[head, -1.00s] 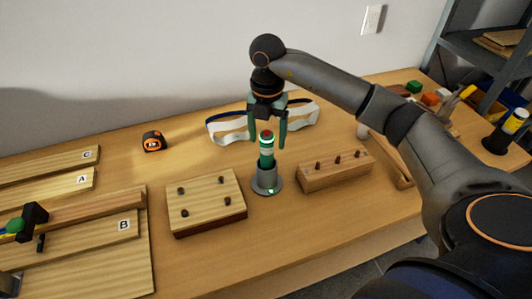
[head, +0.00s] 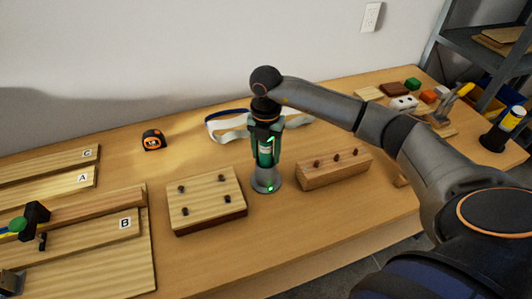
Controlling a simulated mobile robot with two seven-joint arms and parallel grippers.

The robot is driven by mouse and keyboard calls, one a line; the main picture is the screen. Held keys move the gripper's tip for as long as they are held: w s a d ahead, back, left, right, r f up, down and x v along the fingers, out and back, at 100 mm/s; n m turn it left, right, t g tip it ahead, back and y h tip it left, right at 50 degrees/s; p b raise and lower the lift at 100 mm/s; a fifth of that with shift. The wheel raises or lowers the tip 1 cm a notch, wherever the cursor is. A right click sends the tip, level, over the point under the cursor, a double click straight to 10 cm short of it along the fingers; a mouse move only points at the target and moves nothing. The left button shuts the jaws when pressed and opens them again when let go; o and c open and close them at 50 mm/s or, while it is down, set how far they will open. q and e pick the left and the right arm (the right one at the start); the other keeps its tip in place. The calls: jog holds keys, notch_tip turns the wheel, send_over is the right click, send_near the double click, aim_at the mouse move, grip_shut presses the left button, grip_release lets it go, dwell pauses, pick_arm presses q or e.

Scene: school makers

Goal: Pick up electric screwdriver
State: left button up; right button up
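The electric screwdriver (head: 265,154) is green and stands upright in a round grey holder (head: 265,182) with a small green light, in the middle of the table in the head view. My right gripper (head: 266,156) reaches down over it from above, with one finger on each side of its upper body. The fingers hide part of the screwdriver. Whether they press on it or stand slightly apart, I cannot tell. My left gripper is not in view.
A pegged wooden block (head: 206,198) stands close left of the holder, and another (head: 335,168) close right. A white strap (head: 228,127) lies behind. A tape measure (head: 154,139) and lettered boards (head: 75,245) are at left. The table front (head: 280,235) is clear.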

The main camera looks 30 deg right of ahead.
grip_shut()
jog(key=shift+r, duration=0.15)
dwell(0.4)
